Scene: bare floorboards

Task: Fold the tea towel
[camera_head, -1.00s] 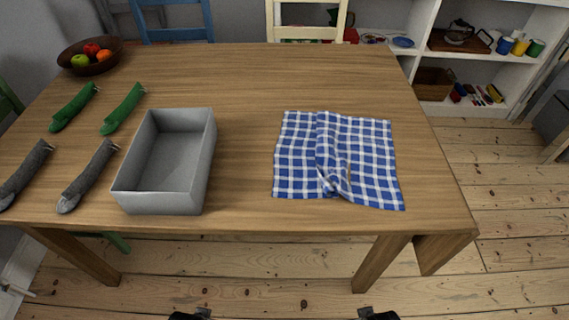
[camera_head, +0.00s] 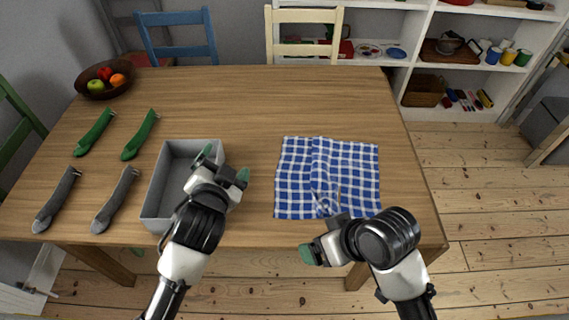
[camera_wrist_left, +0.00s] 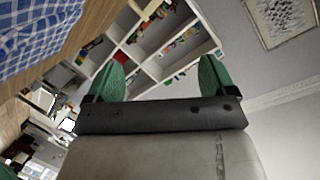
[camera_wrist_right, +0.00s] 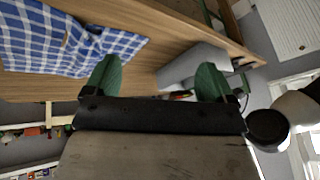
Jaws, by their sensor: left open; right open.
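The blue and white checked tea towel (camera_head: 348,172) lies spread on the wooden table, with a raised wrinkle running front to back near its middle. It also shows in the left wrist view (camera_wrist_left: 30,40) and the right wrist view (camera_wrist_right: 70,40). My left gripper (camera_head: 225,164) is open and empty above the grey box, left of the towel. My right gripper (camera_head: 322,238) is open and empty at the table's front edge, just in front of the towel; its arm hides part of that edge. Neither gripper touches the towel.
The grey box (camera_head: 154,196) stands left of the towel. Two green socks (camera_head: 95,133) and two grey socks (camera_head: 57,200) lie further left. A fruit bowl (camera_head: 104,87) sits at the back left. The table (camera_head: 250,105) is clear behind the towel.

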